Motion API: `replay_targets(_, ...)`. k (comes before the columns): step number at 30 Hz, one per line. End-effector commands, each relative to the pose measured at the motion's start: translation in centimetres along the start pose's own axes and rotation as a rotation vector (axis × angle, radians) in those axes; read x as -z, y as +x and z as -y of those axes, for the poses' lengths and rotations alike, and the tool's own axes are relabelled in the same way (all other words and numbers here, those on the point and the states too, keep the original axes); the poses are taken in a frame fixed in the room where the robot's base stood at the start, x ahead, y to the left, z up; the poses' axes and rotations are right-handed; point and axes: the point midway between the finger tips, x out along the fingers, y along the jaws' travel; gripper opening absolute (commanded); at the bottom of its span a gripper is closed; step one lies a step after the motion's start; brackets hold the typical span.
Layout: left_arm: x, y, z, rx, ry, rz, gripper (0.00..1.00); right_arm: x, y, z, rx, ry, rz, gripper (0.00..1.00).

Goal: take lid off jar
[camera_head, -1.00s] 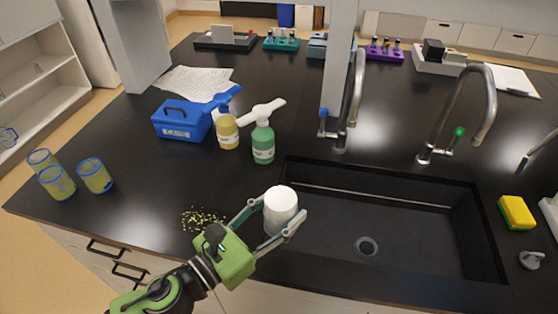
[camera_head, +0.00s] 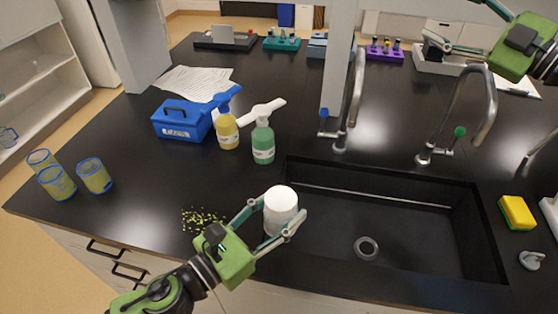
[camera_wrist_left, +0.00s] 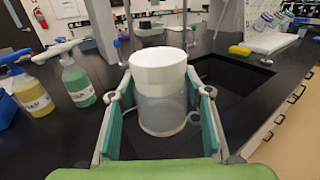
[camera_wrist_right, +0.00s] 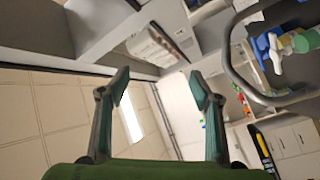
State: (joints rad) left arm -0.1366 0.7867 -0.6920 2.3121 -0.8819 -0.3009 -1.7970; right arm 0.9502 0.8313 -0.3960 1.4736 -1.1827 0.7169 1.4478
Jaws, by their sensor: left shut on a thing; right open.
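The jar (camera_wrist_left: 162,114) has a clear body and a white lid (camera_wrist_left: 158,70) on top. It stands upright at the left front corner of the sink. My left gripper (camera_head: 277,226) is shut around the jar body, below the lid; its fingers also show on both sides in the left wrist view (camera_wrist_left: 163,122). In the head view the white lid (camera_head: 281,199) hides much of the body. My right gripper (camera_head: 447,44) is raised at the upper right, far from the jar. It is open and empty in the right wrist view (camera_wrist_right: 160,95).
The black sink (camera_head: 400,225) lies right of the jar. A green bottle (camera_head: 263,144) and a yellow bottle (camera_head: 227,132) stand behind it. Green-yellow crumbs (camera_head: 203,219) lie left of the jar. Two faucets, including the near one (camera_head: 352,105), rise behind the sink.

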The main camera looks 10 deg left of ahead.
Motion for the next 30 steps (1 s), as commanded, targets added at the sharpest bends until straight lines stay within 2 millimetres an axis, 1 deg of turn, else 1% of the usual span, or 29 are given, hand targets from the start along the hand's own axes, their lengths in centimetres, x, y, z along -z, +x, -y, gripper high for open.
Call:
replay_targets(1,0.0,0.0,0.0,0.0,0.0,0.001,0.0,1.9,1.6,1.2,0.048,0.032,-0.035,0.59)
replay_targets(3,0.0,0.0,0.0,0.0,0.0,0.001,0.0,4.2,3.4,3.1,0.122,0.081,-0.07,0.59)
replay_targets(5,0.0,0.0,0.0,0.0,0.0,0.001,0.0,6.3,4.8,4.8,0.188,0.121,-0.096,0.59)
replay_targets(6,0.0,0.0,0.0,0.0,0.0,0.001,0.0,7.7,5.7,6.0,0.235,0.144,-0.11,0.59)
replay_targets(8,0.0,0.0,0.0,0.0,0.0,0.001,0.0,9.8,6.8,7.8,0.307,0.179,-0.126,0.59)
replay_targets(9,0.0,0.0,0.0,0.0,0.0,0.001,0.0,11.2,7.5,9.1,0.358,0.201,-0.134,0.59)
replay_targets(11,0.0,0.0,0.0,0.0,0.0,0.001,0.0,13.3,8.4,11.0,0.436,0.23,-0.139,0.59)
replay_targets(12,0.0,0.0,0.0,0.0,0.0,0.001,0.0,14.7,8.9,12.4,0.491,0.247,-0.138,0.59)
replay_targets(14,0.0,0.0,0.0,0.0,0.0,0.001,0.0,16.8,9.5,14.4,0.575,0.27,-0.13,0.59)
replay_targets(15,0.0,0.0,0.0,0.0,0.0,0.001,0.0,18.1,9.7,15.9,0.634,0.283,-0.119,0.59)
replay_targets(17,0.0,0.0,0.0,0.0,0.0,0.001,0.0,20.1,10.0,18.2,0.724,0.296,-0.093,0.59)
replay_targets(18,0.0,0.0,0.0,0.0,0.0,0.001,0.0,21.2,10.0,19.8,0.785,0.301,-0.068,0.59)
replay_targets(20,0.0,0.0,0.0,0.0,0.0,0.001,0.0,22.9,9.8,22.4,0.88,0.297,-0.021,0.59)
replay_targets(22,0.0,0.0,0.0,0.0,0.0,0.001,0.0,24.4,9.3,25.4,0.993,0.273,0.052,0.59)
replay_targets(23,0.0,0.0,0.0,0.0,0.0,0.001,0.0,24.9,9.0,26.8,1.042,0.254,0.09,0.59)
replay_targets(24,0.0,0.0,0.0,0.0,0.0,0.001,0.0,25.4,8.4,28.7,1.108,0.218,0.144,0.59)
replay_targets(27,0.0,0.0,0.0,0.0,0.0,0.001,0.0,25.5,6.5,32.8,1.258,0.087,0.285,0.59)
replay_targets(30,0.0,0.0,0.0,0.0,0.0,0.001,0.0,24.5,4.5,35.5,1.38,-0.08,0.405,0.59)
